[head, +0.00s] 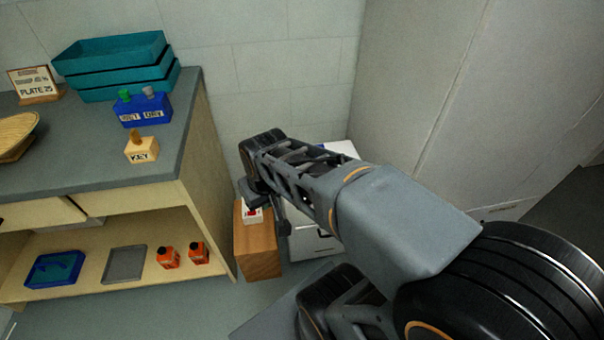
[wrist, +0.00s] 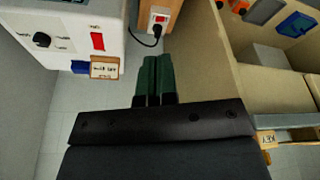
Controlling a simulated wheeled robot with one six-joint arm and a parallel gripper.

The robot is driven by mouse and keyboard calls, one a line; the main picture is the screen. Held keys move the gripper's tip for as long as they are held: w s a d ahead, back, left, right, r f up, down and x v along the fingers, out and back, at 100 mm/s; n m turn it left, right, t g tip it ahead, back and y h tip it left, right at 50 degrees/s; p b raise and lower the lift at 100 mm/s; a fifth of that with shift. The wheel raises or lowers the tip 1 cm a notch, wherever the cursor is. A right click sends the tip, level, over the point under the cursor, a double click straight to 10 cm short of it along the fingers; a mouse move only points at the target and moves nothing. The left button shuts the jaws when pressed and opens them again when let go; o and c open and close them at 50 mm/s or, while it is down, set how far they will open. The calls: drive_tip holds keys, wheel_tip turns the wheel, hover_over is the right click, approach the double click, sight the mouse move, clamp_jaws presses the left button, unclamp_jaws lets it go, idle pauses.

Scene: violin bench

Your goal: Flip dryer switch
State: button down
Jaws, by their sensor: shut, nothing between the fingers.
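A white switch plate (head: 253,214) with a red rocker sits on top of a wooden post (head: 257,250) in the head view. In the wrist view the plate (wrist: 158,19) shows at the top centre, with a black plug and cord beside it. A white cabinet (head: 308,243), likely the dryer, stands right of the post, partly hidden by my arm. Its front (wrist: 70,35) shows in the wrist view with a black knob and a red patch. My gripper (wrist: 157,58) is shut and empty, its green fingertips below the plate in the picture, apart from it.
A workbench (head: 110,180) stands left of the post, with teal trays (head: 115,65), a blue box (head: 142,109) and a KEY block (head: 141,149) on top. Orange bottles (head: 168,257) stand on its shelf. A small wooden sign (wrist: 104,67) is by the cabinet.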

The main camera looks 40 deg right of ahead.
drive_tip(key=w+d+f+m, duration=0.2)
drive_tip(key=w+d, duration=0.4)
drive_tip(key=d, duration=0.4)
drive_tip(key=w+d+f+m+h+b, duration=0.1)
drive_tip(key=w+d+f, duration=0.3)
drive_tip(key=d, duration=0.6)
drive_tip(key=shift+w+d+m+t+h, duration=0.2)
drive_tip(key=shift+w+m+t+h, duration=0.1)
drive_tip(key=shift+w+m, duration=0.65)
drive_tip(key=shift+b, duration=0.3)
drive_tip(key=b+x, duration=0.1)
drive_tip(key=x, duration=0.3)
drive_tip(key=b+x, duration=0.2)
drive_tip(key=x, duration=0.2)
drive_tip(key=b+x, duration=0.1)
drive_tip(key=x, duration=0.3)
drive_tip(key=shift+s+a+f+b, duration=0.15)
drive_tip(key=shift+s+f+b, duration=0.05)
drive_tip(key=shift+s+b, duration=0.1)
drive_tip(key=shift+b+x, duration=0.35)
drive_tip(key=shift+x, duration=0.55)
drive_tip(key=shift+a, duration=0.2)
